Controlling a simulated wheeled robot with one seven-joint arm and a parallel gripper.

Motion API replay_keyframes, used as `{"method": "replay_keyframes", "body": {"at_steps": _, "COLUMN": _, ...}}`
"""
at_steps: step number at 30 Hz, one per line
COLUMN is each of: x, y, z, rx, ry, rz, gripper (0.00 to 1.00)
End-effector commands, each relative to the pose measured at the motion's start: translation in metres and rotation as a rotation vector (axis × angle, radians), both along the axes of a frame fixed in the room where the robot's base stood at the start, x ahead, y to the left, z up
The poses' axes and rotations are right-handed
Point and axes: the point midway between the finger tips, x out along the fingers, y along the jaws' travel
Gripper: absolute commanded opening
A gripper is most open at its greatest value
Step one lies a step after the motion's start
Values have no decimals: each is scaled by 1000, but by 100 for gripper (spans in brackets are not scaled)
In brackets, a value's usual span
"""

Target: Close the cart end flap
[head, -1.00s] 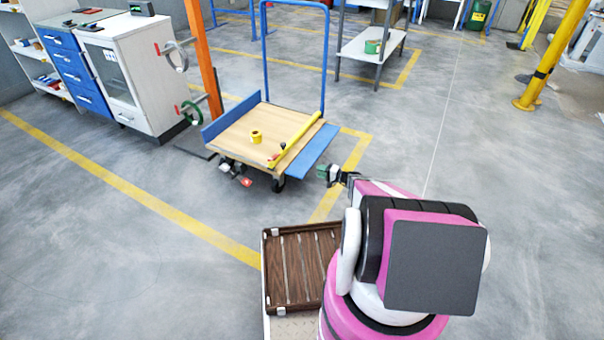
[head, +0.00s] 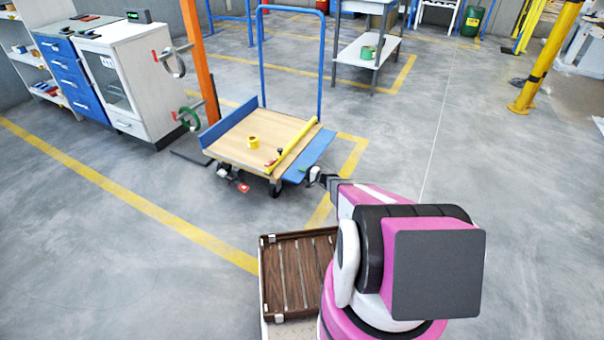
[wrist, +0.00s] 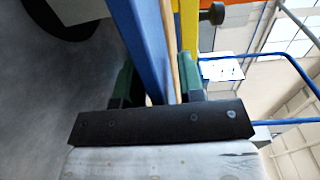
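The cart (head: 232,148) has a wooden deck. Its left blue flap (head: 225,127) stands upright. Its right blue flap (head: 314,153) is folded outward, lying roughly flat beside the deck. My gripper (head: 313,175) is at the near outer part of this right flap. In the wrist view, the green fingers (wrist: 160,85) are apart, with the blue flap (wrist: 143,40) seen edge-on between them. A gap shows beside the right finger, and I cannot tell whether either finger touches the flap.
A yellow tape roll (head: 253,141) and a long yellow bar (head: 294,144) lie on the deck. A brown slatted crate (head: 270,285) is near me. An orange post (head: 196,55) and a white cabinet (head: 115,80) stand left.

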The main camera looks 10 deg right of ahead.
Motion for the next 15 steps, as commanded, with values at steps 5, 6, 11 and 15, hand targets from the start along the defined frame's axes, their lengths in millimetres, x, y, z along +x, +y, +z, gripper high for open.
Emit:
{"method": "replay_keyframes", "body": {"at_steps": 5, "x": 1, "y": 2, "z": 0, "rx": 0, "ry": 0, "rz": 0, "gripper": 36}}
{"method": "replay_keyframes", "body": {"at_steps": 6, "x": 1, "y": 2, "z": 0, "rx": 0, "ry": 0, "rz": 0, "gripper": 36}}
{"method": "replay_keyframes", "body": {"at_steps": 11, "x": 1, "y": 2, "z": 0, "rx": 0, "ry": 0, "rz": 0, "gripper": 17}}
{"method": "replay_keyframes", "body": {"at_steps": 15, "x": 1, "y": 2, "z": 0, "rx": 0, "ry": 0, "rz": 0, "gripper": 0}}
